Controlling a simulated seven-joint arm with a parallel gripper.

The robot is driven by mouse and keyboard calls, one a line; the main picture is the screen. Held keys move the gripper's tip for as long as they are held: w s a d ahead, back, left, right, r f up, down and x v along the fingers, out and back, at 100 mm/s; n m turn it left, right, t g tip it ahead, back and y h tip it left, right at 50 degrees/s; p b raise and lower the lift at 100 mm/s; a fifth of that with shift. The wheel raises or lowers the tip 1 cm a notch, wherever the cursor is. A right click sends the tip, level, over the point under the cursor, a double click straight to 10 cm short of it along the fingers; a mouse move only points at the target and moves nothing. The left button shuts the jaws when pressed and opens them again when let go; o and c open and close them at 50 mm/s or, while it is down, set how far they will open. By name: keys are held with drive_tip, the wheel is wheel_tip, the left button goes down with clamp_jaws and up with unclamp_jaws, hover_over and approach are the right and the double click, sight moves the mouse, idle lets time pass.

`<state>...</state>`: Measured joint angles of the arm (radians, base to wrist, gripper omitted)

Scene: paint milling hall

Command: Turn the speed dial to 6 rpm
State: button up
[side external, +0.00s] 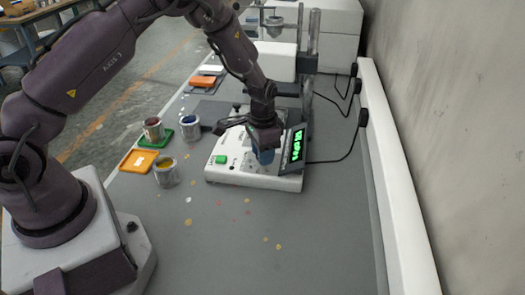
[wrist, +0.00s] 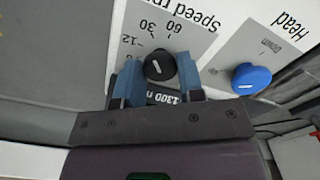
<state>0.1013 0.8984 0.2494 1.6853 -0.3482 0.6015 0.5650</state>
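The speed dial (wrist: 160,67) is a round black knob with a white pointer line, on a light panel labelled "Speed". Printed numbers such as 12, 30 and 60 stand beyond it, upside down in the wrist view. The pointer line is slanted; I cannot tell which mark it points to. My gripper (wrist: 159,76) has its two blue fingers on either side of the knob, seemingly touching it. In the side view my gripper (side external: 265,156) reaches down onto the white machine (side external: 262,180), hiding the dial. A tilted display (side external: 297,147) shows green characters too small to read.
A blue knob (wrist: 251,78) sits on the "Head" panel beside the dial. A green button (side external: 221,159) is on the machine's left. A vertical post (side external: 312,45) rises behind. The front bench (side external: 290,225) is mostly clear.

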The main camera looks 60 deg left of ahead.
drive_tip(key=shift+n, duration=0.4)
drive_tip(key=n, duration=0.3)
drive_tip(key=shift+n, duration=0.3)
drive_tip(key=n, duration=0.3)
drive_tip(key=shift+n, duration=0.3)
drive_tip(key=n, duration=0.4)
drive_tip(key=shift+n, duration=2)
drive_tip(key=o, duration=0.9)
wheel_tip(320, 180, up, 13)
drive_tip(key=shift+r, duration=0.1)
